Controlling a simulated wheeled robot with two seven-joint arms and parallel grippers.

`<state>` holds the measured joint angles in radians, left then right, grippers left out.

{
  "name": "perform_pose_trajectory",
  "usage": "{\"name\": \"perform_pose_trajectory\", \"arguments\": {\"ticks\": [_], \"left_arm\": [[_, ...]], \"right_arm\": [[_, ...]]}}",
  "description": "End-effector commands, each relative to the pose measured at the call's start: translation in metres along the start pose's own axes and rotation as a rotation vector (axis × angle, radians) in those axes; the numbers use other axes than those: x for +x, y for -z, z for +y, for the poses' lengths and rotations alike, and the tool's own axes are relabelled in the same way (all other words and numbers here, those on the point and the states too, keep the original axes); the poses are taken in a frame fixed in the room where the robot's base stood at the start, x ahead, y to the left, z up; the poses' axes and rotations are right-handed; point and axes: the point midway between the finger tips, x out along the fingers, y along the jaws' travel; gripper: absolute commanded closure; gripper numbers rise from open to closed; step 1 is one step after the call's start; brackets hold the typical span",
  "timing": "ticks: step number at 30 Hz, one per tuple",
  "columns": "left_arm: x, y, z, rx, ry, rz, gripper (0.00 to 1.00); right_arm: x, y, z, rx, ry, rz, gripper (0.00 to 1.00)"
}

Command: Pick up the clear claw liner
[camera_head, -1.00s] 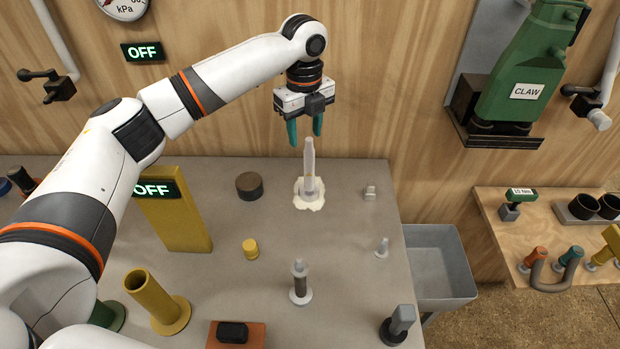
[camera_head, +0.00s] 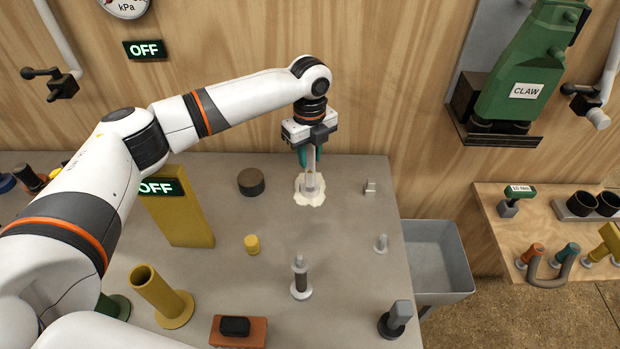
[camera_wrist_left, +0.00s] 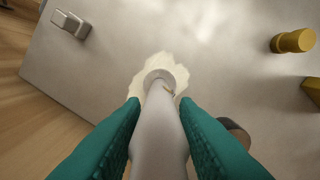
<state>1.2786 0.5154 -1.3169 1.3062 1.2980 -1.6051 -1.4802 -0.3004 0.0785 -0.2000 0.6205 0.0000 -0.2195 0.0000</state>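The clear claw liner (camera_head: 311,160) is a slim, pale translucent tube. It stands upright on a cream, splash-shaped patch (camera_head: 302,198) on the grey bench, and its round foot shows in the left wrist view (camera_wrist_left: 160,78). My left gripper (camera_head: 310,160) points straight down over it. The liner's top is hidden by the gripper. The liner's foot still stands on the patch. My right gripper is not in view.
A dark round puck (camera_head: 251,182), a small yellow knob (camera_head: 252,244), and a plunger-like part (camera_head: 301,280) stand around the liner. A yellow post (camera_head: 182,215) rises at left. A grey bin (camera_head: 436,262) hangs beyond the bench's right edge.

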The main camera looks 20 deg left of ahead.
Motion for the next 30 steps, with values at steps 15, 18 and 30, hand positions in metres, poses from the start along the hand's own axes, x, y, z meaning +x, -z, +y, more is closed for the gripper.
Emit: {"name": "perform_pose_trajectory", "arguments": {"ticks": [15, 18, 30], "left_arm": [[-0.003, 0.0, 0.001, 0.0, -0.002, 0.0, 1.0], [-0.014, 0.0, 0.001, 0.0, -0.004, 0.001, 1.0], [-0.088, 0.0, 0.001, -0.001, -0.004, 0.0, 1.0]], "right_arm": [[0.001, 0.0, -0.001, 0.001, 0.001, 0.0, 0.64], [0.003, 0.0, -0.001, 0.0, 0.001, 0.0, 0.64], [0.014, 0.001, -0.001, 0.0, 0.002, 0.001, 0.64]]}}
